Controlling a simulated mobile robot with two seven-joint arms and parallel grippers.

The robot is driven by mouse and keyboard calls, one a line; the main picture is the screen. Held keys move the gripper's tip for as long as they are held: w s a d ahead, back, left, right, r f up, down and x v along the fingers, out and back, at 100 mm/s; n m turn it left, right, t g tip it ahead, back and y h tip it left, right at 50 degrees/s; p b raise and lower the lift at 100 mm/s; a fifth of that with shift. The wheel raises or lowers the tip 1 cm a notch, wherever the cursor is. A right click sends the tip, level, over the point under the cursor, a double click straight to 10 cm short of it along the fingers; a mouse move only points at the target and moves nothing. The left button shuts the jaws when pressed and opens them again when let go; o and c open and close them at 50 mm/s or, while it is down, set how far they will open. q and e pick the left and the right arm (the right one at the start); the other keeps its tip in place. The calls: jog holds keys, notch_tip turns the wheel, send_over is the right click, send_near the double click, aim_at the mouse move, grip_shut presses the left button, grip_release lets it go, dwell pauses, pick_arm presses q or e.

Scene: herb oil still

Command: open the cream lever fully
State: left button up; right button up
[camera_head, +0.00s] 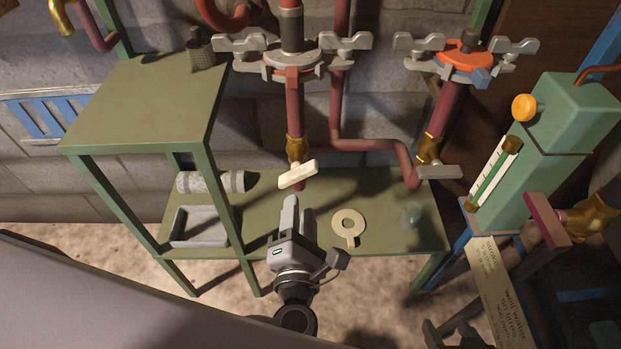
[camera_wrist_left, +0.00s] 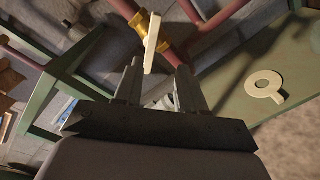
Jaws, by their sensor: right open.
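The cream lever (camera_head: 298,174) sits on a brass valve (camera_head: 297,148) on the red pipe at the middle of the bench. It lies slanted across the pipe, its right end higher in the head view. My right gripper (camera_head: 460,328) is dark and partly cut off at the bottom right edge.
A grey lever (camera_head: 438,172) sits on another brass valve to the right. A cream ring with a tab (camera_head: 348,224) and a glass jar (camera_head: 411,214) are on the green bench. A grey tray (camera_head: 200,227) is at left. The green still box (camera_head: 540,165) stands at right.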

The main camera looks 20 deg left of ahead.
aim_at(297, 180)
pick_arm(q)
jog(key=shift+y, duration=0.4)
jog(key=x, duration=0.2)
jog(key=b+x, duration=0.1)
jog(key=x, duration=0.1)
jog(key=r+x, duration=0.1)
jog(key=x, duration=0.2)
jog(key=shift+a, duration=0.2)
grip_shut()
